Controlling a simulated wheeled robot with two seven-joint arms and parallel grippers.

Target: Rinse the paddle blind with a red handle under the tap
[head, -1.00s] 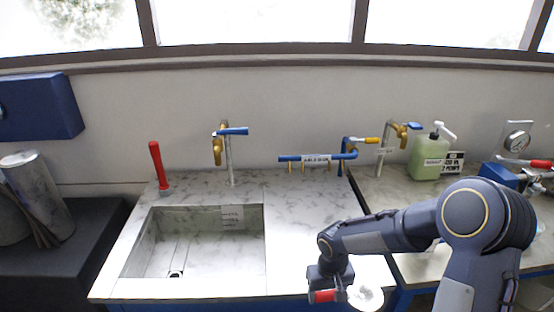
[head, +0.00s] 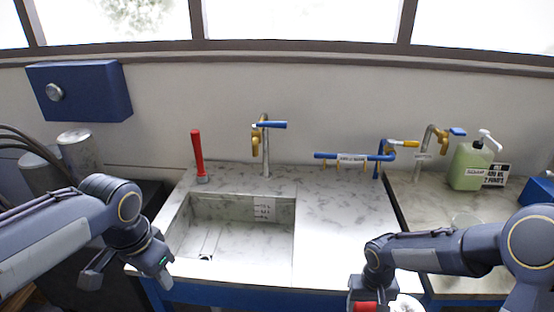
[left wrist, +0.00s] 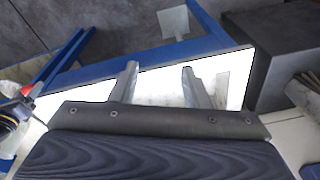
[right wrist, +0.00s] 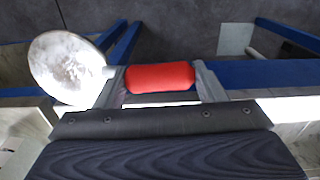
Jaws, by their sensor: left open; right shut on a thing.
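The paddle blind's red handle (right wrist: 160,77) is between the fingers of my right gripper (right wrist: 158,82), which is shut on it. Its round pale disc (right wrist: 66,68) sticks out to the left in the right wrist view. In the head view the handle (head: 363,306) and disc (head: 404,304) are at the bottom edge, partly cut off, in front of the counter. The brass tap (head: 257,138) with a blue lever (head: 272,125) stands behind the sink basin (head: 225,235). My left gripper (head: 128,277) is open and empty at the sink's front left; its fingers show apart in the left wrist view (left wrist: 160,82).
A red-handled tool (head: 198,155) stands upright at the sink's back left. A blue pipe rack (head: 350,157), another tap (head: 432,135) and a green soap bottle (head: 468,165) are to the right. The marble counter (head: 345,215) right of the basin is clear.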

